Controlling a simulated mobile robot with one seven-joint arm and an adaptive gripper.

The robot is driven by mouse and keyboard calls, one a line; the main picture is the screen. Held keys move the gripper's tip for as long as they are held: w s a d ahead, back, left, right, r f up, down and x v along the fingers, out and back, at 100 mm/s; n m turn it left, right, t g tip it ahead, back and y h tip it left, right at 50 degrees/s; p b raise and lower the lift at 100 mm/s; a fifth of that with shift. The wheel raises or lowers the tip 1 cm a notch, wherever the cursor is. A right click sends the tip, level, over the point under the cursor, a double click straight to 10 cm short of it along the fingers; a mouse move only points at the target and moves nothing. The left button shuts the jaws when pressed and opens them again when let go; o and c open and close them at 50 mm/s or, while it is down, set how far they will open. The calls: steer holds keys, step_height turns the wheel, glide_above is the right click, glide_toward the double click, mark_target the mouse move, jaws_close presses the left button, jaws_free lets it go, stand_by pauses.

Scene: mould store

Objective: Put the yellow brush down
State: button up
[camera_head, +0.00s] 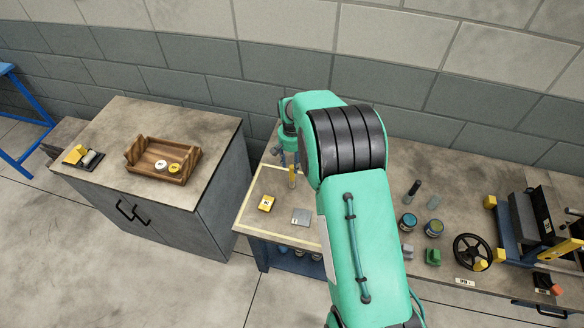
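The yellow brush (292,177) is a thin upright yellow stick below my gripper (289,158). My gripper points down over the left end of the long bench (390,180), inside a pale yellow outlined area (247,200). The dark fingers appear closed around the brush's upper part, though my green arm hides part of them. I cannot tell whether the brush's lower end touches the surface. A yellow block (266,203) and a grey plate (301,216) lie in the outlined area, in front of the brush.
A grey cabinet (215,150) stands left of the bench across a gap, with a wooden tray (140,160) on top. Right of my arm are small jars (408,222), a dark upright cylinder (414,188), a black handwheel (472,252) and a blue-framed machine (510,235).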

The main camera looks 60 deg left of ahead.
step_height(320, 180, up, 8)
steer(key=shift+f, duration=0.15)
stand_by(0.8)
steer(key=shift+w, duration=0.1)
stand_by(0.3)
